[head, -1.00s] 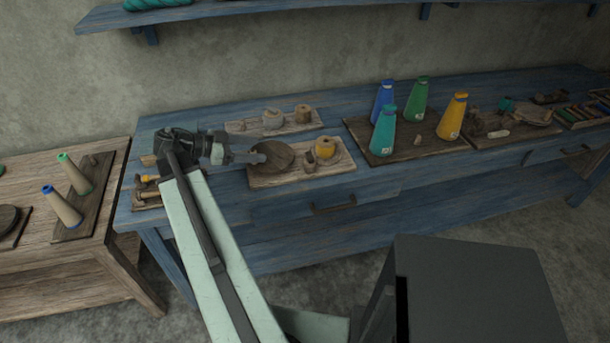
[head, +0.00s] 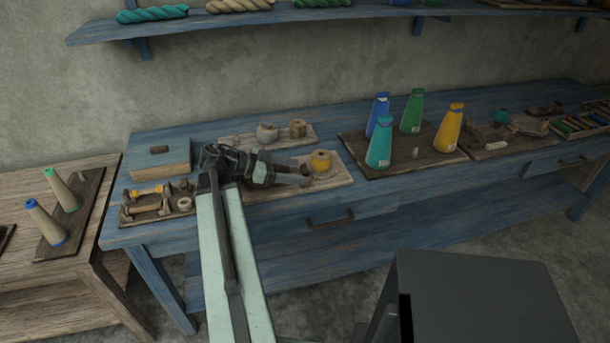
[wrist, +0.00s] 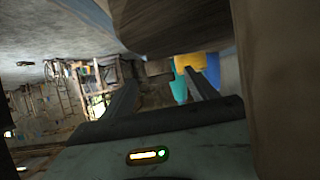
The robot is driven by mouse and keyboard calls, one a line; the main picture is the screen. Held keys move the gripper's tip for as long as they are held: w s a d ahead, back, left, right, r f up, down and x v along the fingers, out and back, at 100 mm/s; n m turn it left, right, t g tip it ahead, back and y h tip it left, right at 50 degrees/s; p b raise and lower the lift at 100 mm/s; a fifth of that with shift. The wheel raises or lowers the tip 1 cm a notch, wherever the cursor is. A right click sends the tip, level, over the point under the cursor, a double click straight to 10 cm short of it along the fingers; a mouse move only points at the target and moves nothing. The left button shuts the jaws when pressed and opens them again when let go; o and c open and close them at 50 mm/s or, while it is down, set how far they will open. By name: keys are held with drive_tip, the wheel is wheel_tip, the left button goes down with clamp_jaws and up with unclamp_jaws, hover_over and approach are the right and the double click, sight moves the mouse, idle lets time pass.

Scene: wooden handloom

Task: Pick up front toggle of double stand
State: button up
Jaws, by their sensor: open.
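On a small board (head: 128,219) at the left end of the blue bench are two low wooden holders, one behind the other. A yellow-wrapped toggle (head: 147,190) lies on the rear one and a plain brown toggle (head: 150,211) on the front one. This looks like the double stand, but it is small in the picture. My gripper (head: 306,175) is open and empty, to the right of it, over another board beside a yellow spool (head: 320,160). In the wrist view, the gripper (wrist: 160,92) shows its two fingers apart, with blurred brown and yellow shapes beyond.
A wooden box (head: 160,160) stands behind the double stand, and a pale ring (head: 185,204) lies to its right. Blue, teal, green and yellow cones (head: 379,143) stand further right. A side table (head: 100,250) with two cones is at the left. A shelf (head: 250,20) runs above.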

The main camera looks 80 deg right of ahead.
drive_tip(key=shift+x, duration=0.85)
clamp_jaws()
drive_tip(key=shift+r, duration=0.1)
